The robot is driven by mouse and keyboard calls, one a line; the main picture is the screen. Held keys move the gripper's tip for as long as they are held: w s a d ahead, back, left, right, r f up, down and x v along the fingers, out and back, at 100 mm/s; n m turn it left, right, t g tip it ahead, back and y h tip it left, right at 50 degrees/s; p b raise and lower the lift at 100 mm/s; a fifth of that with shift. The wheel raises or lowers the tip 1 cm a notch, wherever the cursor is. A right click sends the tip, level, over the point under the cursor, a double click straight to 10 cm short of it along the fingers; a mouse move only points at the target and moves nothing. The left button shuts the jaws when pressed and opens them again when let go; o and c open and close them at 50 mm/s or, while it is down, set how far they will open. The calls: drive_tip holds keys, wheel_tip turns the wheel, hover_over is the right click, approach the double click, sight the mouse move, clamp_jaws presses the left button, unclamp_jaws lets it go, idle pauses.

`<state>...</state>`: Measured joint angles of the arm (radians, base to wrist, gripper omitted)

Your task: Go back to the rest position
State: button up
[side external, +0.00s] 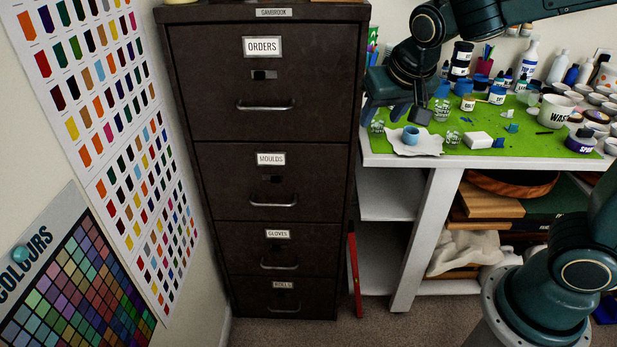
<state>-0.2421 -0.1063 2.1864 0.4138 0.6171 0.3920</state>
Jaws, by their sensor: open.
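My gripper (398,113) hangs at the left end of the work table (380,159), over the green mat (475,143). It looks open, with nothing seen between its fingers. A blue cup (410,135) stands just below it on a torn white sheet (425,146). I cannot tell how much height separates the gripper from the cup. My forearm comes in from the upper right and hides part of the table's back.
Small clear cups (453,137), a white block (478,140) and a white mug marked WAST (556,112) stand on the mat. Bottles and tubs crowd the back. A dark filing cabinet (275,120) rises close left of the table.

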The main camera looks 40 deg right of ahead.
drive_tip(key=s+r+n+y, duration=0.1)
drive_tip(key=s+n, duration=0.4)
drive_tip(key=s, duration=1.3)
drive_tip(key=shift+a+r+y, duration=0.2)
drive_tip(key=shift+r+y, duration=0.05)
drive_tip(key=shift+y, duration=0.65)
idle(0.6)
